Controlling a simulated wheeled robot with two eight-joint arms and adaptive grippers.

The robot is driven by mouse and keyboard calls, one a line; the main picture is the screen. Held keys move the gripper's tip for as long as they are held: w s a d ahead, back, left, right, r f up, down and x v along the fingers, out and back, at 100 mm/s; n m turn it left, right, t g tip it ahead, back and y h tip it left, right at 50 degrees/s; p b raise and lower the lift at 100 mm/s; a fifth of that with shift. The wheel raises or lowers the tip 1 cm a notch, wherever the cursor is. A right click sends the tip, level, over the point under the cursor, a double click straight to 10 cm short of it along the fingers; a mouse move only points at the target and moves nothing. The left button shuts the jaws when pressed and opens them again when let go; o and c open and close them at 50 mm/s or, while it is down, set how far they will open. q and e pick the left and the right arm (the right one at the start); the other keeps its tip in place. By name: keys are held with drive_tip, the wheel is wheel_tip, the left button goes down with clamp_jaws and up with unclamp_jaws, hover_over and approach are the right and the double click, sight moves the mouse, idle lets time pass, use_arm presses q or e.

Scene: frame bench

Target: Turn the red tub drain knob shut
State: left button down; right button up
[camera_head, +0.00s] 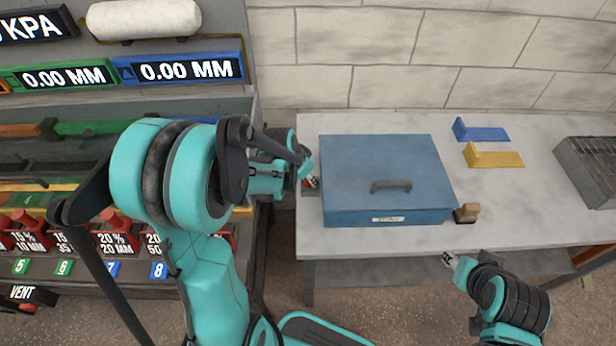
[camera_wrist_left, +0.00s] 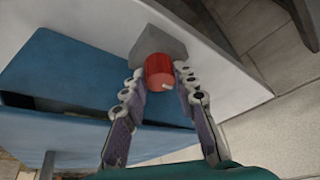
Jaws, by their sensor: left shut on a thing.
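The red knob (camera_wrist_left: 158,72) sits on a grey block (camera_wrist_left: 155,44) at the edge of the pale bench in the left wrist view. It has a small white mark on its face. My left gripper (camera_wrist_left: 160,86) is shut on it, one finger on each side. In the head view only a bit of the red knob (camera_head: 313,182) shows at the tip of my left gripper (camera_head: 307,175), left of the blue tub. The blue tub (camera_head: 387,175) has a lid with a dark handle. My right gripper (camera_head: 449,259) is in front of the bench, away from the knob; its opening is unclear.
A brown block (camera_head: 466,213) is at the tub's right front corner. A blue wedge (camera_head: 480,131), a yellow wedge (camera_head: 492,156) and a metal basket (camera_head: 590,165) are to the right on the bench (camera_head: 530,215). A panel with displays (camera_head: 190,69) and red knobs stands left.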

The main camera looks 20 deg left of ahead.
use_arm(q)
drive_tip(key=c, duration=1.2)
unclamp_jaws()
drive_tip(key=shift+r, duration=0.1)
drive_tip(key=shift+v, duration=3.95)
drive_tip(key=s+d+r+n+t, duration=0.1)
drive_tip(key=s+d+r, duration=0.1)
drive_tip(key=s, duration=0.2)
drive_tip(key=s+d+r+n+t+y, duration=0.1)
drive_tip(key=s+d, duration=0.2)
drive_tip(key=s, duration=0.1)
drive_tip(key=s+d+r+n, duration=0.1)
drive_tip(key=s+d+r, duration=0.1)
drive_tip(key=s, duration=0.2)
drive_tip(key=shift+s+d+r+n+t, duration=0.15)
drive_tip(key=shift+d+r+n+t, duration=0.15)
drive_tip(key=shift+r+t, duration=0.1)
